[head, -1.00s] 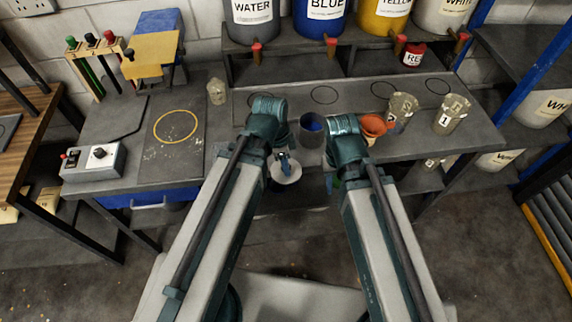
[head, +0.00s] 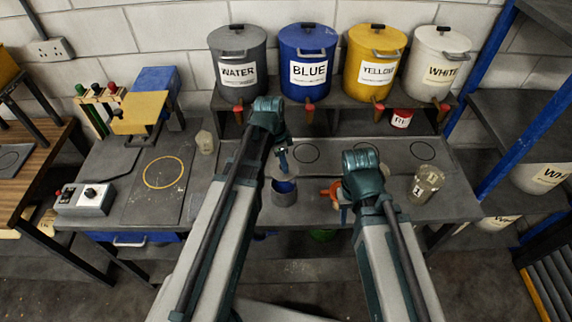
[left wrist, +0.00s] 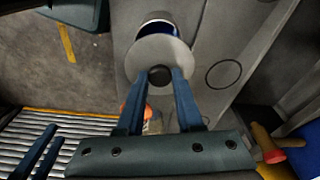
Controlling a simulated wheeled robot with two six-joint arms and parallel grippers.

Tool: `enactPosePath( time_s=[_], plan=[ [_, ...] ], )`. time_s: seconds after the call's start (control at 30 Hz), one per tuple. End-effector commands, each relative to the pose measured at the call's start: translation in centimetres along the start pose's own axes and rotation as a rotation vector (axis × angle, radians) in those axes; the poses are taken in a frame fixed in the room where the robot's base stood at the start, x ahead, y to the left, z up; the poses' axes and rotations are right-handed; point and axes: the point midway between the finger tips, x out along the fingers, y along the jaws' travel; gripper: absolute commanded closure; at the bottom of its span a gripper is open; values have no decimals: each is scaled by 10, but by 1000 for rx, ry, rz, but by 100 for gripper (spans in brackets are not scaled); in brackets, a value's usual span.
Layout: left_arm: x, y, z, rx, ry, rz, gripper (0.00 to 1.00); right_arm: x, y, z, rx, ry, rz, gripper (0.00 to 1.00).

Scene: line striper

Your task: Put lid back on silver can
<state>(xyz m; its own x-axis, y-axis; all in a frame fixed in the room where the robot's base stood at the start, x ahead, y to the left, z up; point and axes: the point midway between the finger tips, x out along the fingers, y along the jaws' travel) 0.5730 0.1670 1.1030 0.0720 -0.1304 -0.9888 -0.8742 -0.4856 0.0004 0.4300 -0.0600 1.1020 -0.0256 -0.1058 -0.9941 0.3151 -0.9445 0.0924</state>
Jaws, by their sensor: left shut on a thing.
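The silver can (head: 284,197) stands open on the bench front with blue liquid inside. It also shows in the left wrist view (left wrist: 157,24), partly covered by the lid. My left gripper (head: 283,153) is shut on the black knob of the round grey lid (head: 281,171). The lid (left wrist: 146,58) is held above the bench, just behind the can's mouth in the head view, and apart from it. My right gripper (left wrist: 48,142) shows two parted, empty fingers at the lower left of the left wrist view. In the head view its fingers are mostly hidden by its wrist.
An orange funnel (head: 331,191) is beside my right wrist. A clear jar (head: 426,183) stands right, a small jar (head: 205,141) left. Labelled buckets with taps, including the blue one (head: 308,62), line the back shelf. Bench behind the can is clear, with drawn circles.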

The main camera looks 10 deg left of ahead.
Motion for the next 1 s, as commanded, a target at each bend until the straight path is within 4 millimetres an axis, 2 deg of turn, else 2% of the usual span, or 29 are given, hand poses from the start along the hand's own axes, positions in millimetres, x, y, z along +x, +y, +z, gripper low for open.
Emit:
enactPosePath(
  time_s=[0.27, 0.8, 1.0],
  plan=[
    [9, 0, 1, 0, 0, 0, 100, 9, -1, -1, -2, 0, 0, 62],
    [56, 0, 8, 1, 0, 0, 100, 56, -5, -3, -12, 0, 2, 62],
    [64, 0, 10, 1, 0, 0, 100, 64, -6, -4, -14, 0, 3, 62]
  ],
)
